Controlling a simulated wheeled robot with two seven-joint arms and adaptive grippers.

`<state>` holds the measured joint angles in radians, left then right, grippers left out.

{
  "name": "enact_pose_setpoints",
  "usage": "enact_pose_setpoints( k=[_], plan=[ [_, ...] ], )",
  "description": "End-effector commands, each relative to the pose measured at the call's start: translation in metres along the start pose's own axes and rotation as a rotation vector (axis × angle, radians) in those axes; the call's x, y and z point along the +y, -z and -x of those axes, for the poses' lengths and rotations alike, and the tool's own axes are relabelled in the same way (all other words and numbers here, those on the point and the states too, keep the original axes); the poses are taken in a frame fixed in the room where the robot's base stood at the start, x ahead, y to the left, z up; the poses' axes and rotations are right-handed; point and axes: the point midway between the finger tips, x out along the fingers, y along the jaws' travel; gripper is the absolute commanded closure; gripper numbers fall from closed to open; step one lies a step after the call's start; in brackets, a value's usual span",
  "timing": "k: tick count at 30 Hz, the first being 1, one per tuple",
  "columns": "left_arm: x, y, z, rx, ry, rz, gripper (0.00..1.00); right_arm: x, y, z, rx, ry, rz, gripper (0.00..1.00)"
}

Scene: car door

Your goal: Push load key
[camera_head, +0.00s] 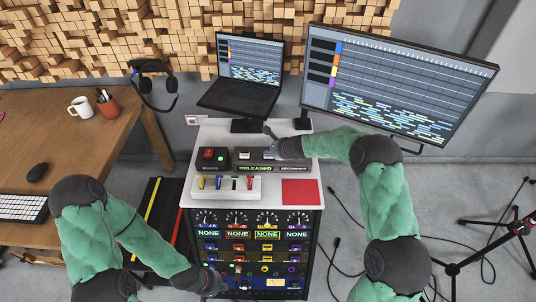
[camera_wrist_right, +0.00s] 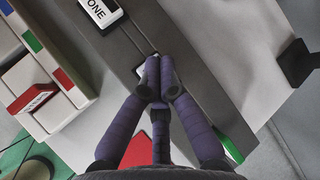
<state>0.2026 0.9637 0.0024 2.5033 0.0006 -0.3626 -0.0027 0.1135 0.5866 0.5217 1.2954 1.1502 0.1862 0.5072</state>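A grey key unit (camera_head: 228,158) stands at the back of the white cabinet top, with a red key (camera_head: 208,154) and a white key (camera_head: 245,154). The load key's label is not readable, so I cannot tell which key it is. My right gripper (camera_head: 270,152) is over the unit's right part, right of the white key.
A white box (camera_head: 225,188) with coloured levers and a red pad (camera_head: 300,192) lie in front of the unit. A laptop (camera_head: 240,90) and a large monitor (camera_head: 395,85) stand behind. A wooden desk (camera_head: 75,120) is at left; a tripod (camera_head: 490,240) and cables are at right.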

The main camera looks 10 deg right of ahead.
Motion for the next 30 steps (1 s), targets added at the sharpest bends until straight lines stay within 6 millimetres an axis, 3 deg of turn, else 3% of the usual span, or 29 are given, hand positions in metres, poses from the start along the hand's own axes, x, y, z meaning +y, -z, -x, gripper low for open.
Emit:
enact_pose_setpoints(
  k=[30],
  plan=[
    [-0.0031,0.0003,-0.0086,0.000,0.000,0.000,1.00,0.0050,0.0046,-0.0061,0.000,-0.001,0.000,1.00]
  ],
)
